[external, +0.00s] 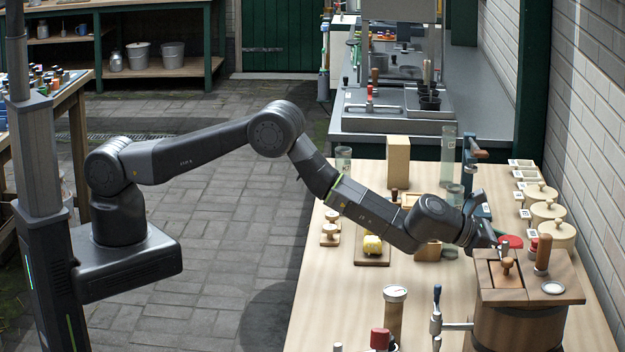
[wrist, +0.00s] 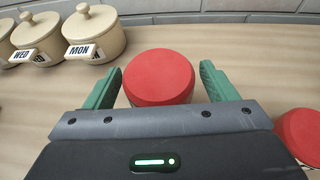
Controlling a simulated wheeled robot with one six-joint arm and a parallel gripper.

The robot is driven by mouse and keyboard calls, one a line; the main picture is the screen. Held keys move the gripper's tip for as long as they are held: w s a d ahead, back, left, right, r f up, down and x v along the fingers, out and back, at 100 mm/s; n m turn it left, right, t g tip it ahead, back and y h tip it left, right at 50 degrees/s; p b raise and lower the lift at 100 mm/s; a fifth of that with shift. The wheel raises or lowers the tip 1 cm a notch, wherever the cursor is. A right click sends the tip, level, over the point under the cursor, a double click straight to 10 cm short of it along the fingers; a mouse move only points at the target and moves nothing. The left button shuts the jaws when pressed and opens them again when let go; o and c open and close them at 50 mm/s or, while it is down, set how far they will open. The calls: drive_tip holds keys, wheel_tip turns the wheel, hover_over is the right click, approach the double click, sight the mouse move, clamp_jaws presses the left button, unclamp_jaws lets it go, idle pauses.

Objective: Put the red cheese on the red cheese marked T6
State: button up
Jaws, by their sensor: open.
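A round red cheese (wrist: 158,75) sits between the two green fingers of my gripper (wrist: 161,88) in the wrist view. The fingers are open, one on each side, with a narrow gap showing at each side. A second red round thing (wrist: 303,134) is cut off at the right edge, outside the right finger. In the external view, a red cheese (external: 511,241) shows beside my gripper (external: 501,243), behind the wooden churn. No T6 marking can be read in either view.
Lidded cream pots marked MON (wrist: 95,32) and WED (wrist: 38,38) stand along the wall. The wooden churn (external: 520,325) with its handled lid stands close in front of my gripper. A board with a yellow piece (external: 372,245) lies to the left on the table.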

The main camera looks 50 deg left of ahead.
drive_tip(key=b+v, duration=0.6)
drive_tip(key=v, duration=0.5)
drive_tip(key=shift+s, duration=0.3)
drive_tip(key=shift+a+r, duration=0.1)
drive_tip(key=shift+a, duration=0.05)
drive_tip(key=shift+c, duration=0.5)
